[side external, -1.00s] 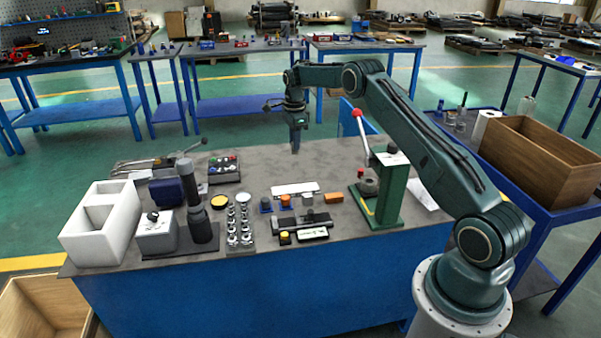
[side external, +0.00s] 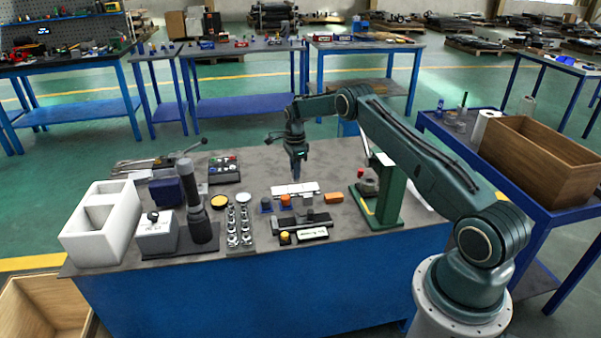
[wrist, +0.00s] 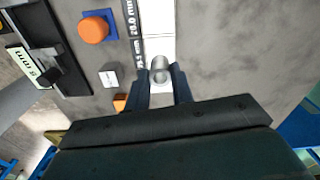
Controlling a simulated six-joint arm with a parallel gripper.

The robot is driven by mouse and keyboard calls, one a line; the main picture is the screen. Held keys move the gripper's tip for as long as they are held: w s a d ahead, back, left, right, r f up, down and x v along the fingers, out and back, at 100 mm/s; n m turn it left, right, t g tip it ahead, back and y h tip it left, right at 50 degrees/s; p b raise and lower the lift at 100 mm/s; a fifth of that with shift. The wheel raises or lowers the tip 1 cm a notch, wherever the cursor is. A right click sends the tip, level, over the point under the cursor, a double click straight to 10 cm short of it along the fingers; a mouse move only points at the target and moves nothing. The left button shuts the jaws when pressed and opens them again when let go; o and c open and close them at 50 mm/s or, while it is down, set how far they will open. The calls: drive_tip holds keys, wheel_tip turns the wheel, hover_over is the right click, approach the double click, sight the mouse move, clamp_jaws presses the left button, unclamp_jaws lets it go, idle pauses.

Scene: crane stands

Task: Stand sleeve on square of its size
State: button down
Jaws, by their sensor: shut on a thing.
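My gripper (wrist: 160,82) is shut on a small grey metal sleeve (wrist: 160,66), which shows between the fingertips in the wrist view. The sleeve overlaps a white square of the white strip (wrist: 158,20); I cannot tell whether it touches it. The strip has a dark edge with size labels in mm, partly readable. In the side view my gripper (side external: 297,177) points down just behind the white strip (side external: 290,191), and the sleeve is too small to make out there.
An orange cap (wrist: 93,30) on a blue base and a white cube (wrist: 109,75) lie left of the strip in the wrist view. An orange block (side external: 333,197) and a green lever press (side external: 388,195) stand to the right. Bare table lies behind the strip.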

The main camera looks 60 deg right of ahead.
drive_tip(key=shift+f, duration=1.7)
drive_tip(key=shift+f, duration=0.15)
drive_tip(key=c, duration=1.2)
unclamp_jaws()
drive_tip(key=shift+r, duration=0.2)
wheel_tip(320, 180, up, 12)
drive_tip(key=shift+f, duration=0.1)
